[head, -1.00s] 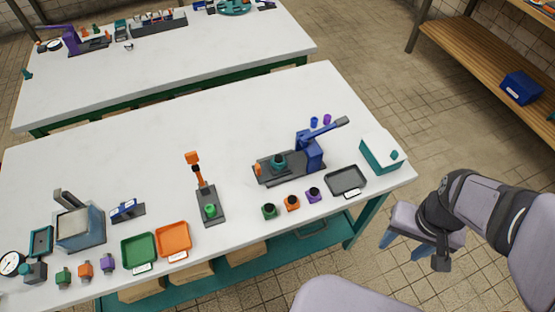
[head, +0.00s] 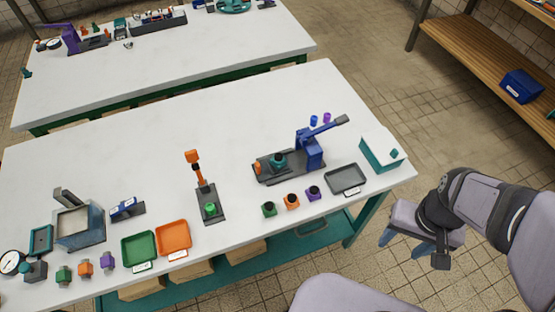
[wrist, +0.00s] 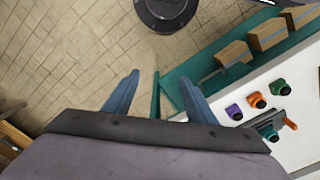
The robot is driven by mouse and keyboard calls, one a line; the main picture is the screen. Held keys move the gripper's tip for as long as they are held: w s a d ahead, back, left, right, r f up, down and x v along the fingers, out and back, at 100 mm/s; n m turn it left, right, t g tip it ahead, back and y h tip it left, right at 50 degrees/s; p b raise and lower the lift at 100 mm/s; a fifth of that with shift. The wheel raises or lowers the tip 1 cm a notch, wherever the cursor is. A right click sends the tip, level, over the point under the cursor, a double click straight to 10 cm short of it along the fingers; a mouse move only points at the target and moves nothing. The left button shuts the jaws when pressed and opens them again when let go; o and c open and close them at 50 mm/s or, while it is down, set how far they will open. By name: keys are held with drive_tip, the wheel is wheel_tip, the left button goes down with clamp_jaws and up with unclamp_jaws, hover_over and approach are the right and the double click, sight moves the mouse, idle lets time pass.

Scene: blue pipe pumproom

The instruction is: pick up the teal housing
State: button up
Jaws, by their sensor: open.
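A teal housing (head: 279,160) sits on the dark base of the blue lever press, at the right part of the near bench. In the wrist view a teal part (wrist: 270,131) shows at the lower right, beside the orange knob of the press. Another teal part (head: 35,271) on a dark base stands at the bench's far left; I cannot tell if it is the same kind. My gripper (head: 407,246) is open and empty, off the bench's right end and well apart from the housing. Its two blue fingers also show in the wrist view (wrist: 158,98).
The blue press (head: 309,150) has a raised lever over the housing's right side. Green (head: 269,211), orange (head: 292,203) and purple (head: 313,194) parts stand in front. A black tray (head: 346,180) and a teal-and-white box (head: 382,152) lie to the right.

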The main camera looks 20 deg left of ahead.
sight(277, 158)
drive_tip(key=w+a+f+n+t+h+b, duration=0.1)
drive_tip(key=w+a+n+t+h+b, duration=0.1)
drive_tip(key=a+n, duration=0.6)
drive_tip(key=w+a+f+n+t+h+b, duration=0.1)
drive_tip(key=w+a+n+t+b, duration=0.2)
drive_tip(key=a+n, duration=0.5)
drive_tip(key=w+a+f+n+t+h+b, duration=0.2)
drive_tip(key=w+a+n+t+b, duration=0.1)
drive_tip(key=a+n, duration=0.6)
drive_tip(key=shift+w+n+t+h, duration=0.15)
drive_tip(key=shift+n+t, duration=0.15)
drive_tip(key=shift+n, duration=0.45)
drive_tip(key=shift+w+n+t+h, duration=0.15)
drive_tip(key=shift+n+t, duration=0.15)
drive_tip(key=shift+n, duration=0.45)
drive_tip(key=s+a+r+n+t+y+b, duration=0.1)
drive_tip(key=s+a+n+t+y, duration=0.15)
drive_tip(key=a, duration=0.35)
drive_tip(key=s+a+r+n+t+y+b, duration=0.1)
drive_tip(key=s+a+n+t+y, duration=0.1)
drive_tip(key=a+n, duration=0.35)
drive_tip(key=shift+m+h, duration=0.35)
drive_tip(key=shift+m, duration=0.45)
drive_tip(key=x, duration=0.4)
drive_tip(key=a+p+x, duration=0.1)
drive_tip(key=x, duration=0.1)
drive_tip(key=shift+f, duration=0.4)
drive_tip(key=shift+w+f, duration=0.15)
drive_tip(key=shift+w, duration=0.15)
drive_tip(key=shift+w+d, duration=0.1)
